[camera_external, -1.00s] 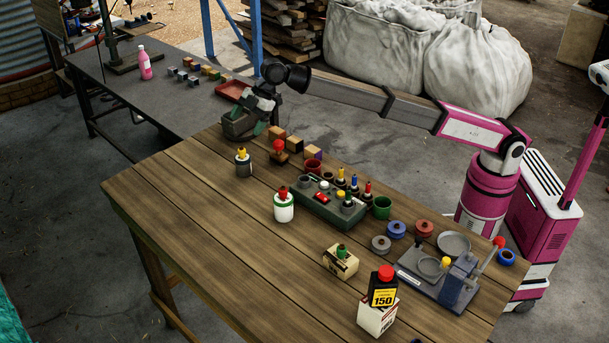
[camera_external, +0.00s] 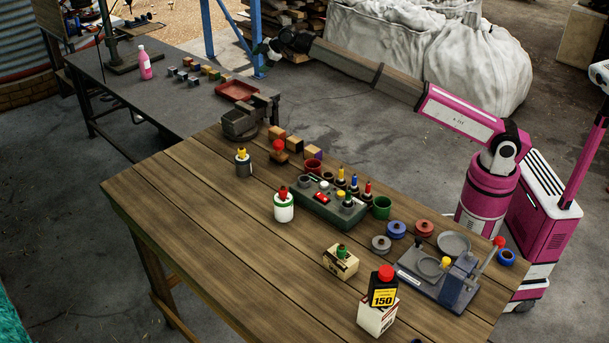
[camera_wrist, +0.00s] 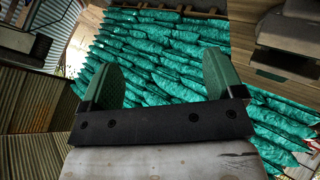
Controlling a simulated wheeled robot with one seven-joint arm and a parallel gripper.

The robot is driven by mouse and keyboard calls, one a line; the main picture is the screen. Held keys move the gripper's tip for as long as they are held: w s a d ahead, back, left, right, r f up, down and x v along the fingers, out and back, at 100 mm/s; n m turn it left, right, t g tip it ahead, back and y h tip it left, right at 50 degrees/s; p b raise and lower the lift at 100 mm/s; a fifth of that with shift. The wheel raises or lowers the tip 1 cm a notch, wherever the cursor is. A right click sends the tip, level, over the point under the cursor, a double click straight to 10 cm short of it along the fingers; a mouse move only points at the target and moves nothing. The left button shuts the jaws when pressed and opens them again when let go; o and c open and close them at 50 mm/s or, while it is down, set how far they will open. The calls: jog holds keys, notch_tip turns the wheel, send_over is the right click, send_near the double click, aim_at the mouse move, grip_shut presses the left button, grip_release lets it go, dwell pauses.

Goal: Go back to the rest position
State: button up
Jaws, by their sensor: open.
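My gripper (camera_external: 264,50) is in the air at the far end of my raised arm, above and behind the far corner of the wooden table (camera_external: 190,220). In the external view it is small and partly hidden by my wrist. In the wrist view my gripper (camera_wrist: 160,80) shows two green fingers wide apart, with nothing between them. A grey vise (camera_external: 242,122) stands on the table's far corner, apart from and below my gripper.
The wooden table holds a green tool holder (camera_external: 325,203), several bottles, blocks and rings, and a grey fixture (camera_external: 440,270). A dark side table (camera_external: 160,85) stands behind left. White bulk sacks (camera_external: 430,60) stand behind my arm. Teal sacks (camera_wrist: 150,50) fill the wrist view's background.

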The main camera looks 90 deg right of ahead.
jog(key=s+d+f, duration=0.2)
jog(key=s+f, duration=0.1)
jog(key=f, duration=0.1)
jog(key=s+a+f+m+g, duration=0.1)
jog(key=s+a+f+g, duration=0.1)
jog(key=s+a+f, duration=0.6)
jog(key=s+a+f+m+g+y, duration=0.15)
jog(key=a+f, duration=0.25)
jog(key=f, duration=0.8)
jog(key=s+a+f+m+g, duration=0.1)
jog(key=s+a+f, duration=0.5)
jog(key=f, duration=0.4)
jog(key=s+a+f+m+g, duration=0.1)
jog(key=s+a+f, duration=0.4)
jog(key=s, duration=0.4)
jog(key=s+a+f+m+g, duration=0.1)
jog(key=s+a+f, duration=0.4)
jog(key=s+f, duration=0.3)
jog(key=s+a+f+m+g, duration=0.1)
jog(key=s+a+f+g, duration=0.1)
jog(key=s+a+f, duration=0.4)
jog(key=s+f+y, duration=0.1)
jog(key=s, duration=0.2)
jog(key=shift+s+f, duration=0.15)
jog(key=shift+s, duration=0.25)
